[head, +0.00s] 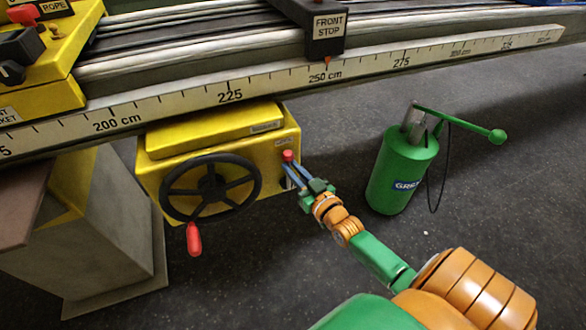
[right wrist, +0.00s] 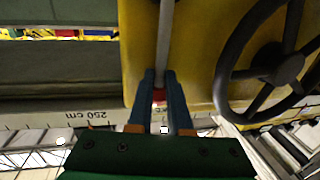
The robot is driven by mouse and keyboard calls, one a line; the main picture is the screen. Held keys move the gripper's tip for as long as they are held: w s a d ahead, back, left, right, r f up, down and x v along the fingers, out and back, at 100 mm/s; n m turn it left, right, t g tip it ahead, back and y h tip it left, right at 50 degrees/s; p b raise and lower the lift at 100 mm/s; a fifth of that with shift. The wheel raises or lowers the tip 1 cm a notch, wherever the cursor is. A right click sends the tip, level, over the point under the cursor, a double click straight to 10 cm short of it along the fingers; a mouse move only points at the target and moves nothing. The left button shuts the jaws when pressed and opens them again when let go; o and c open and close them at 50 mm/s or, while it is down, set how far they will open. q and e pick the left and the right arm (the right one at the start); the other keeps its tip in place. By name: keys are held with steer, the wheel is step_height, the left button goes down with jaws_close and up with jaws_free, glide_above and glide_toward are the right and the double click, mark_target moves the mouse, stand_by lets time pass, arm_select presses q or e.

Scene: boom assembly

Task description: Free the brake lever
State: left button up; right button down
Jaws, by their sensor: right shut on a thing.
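The brake lever shows its red knob (head: 287,156) at the right end of the yellow winch box (head: 218,141), next to the black handwheel (head: 210,188). My right gripper (head: 291,170) is at the lever, its blue fingers shut on it just below the knob. In the right wrist view the grey lever rod (right wrist: 165,35) runs up from between the fingers (right wrist: 160,85), with a bit of the red knob (right wrist: 159,95) between them. The lever's base is hidden in the head view. My left gripper is in neither view.
The boom's scale rail (head: 262,80) runs above the winch box, with a black front stop (head: 325,30) on it. The handwheel has a red handle (head: 193,239). A green grease pump (head: 402,170) stands on the floor to the right. The dark floor between is clear.

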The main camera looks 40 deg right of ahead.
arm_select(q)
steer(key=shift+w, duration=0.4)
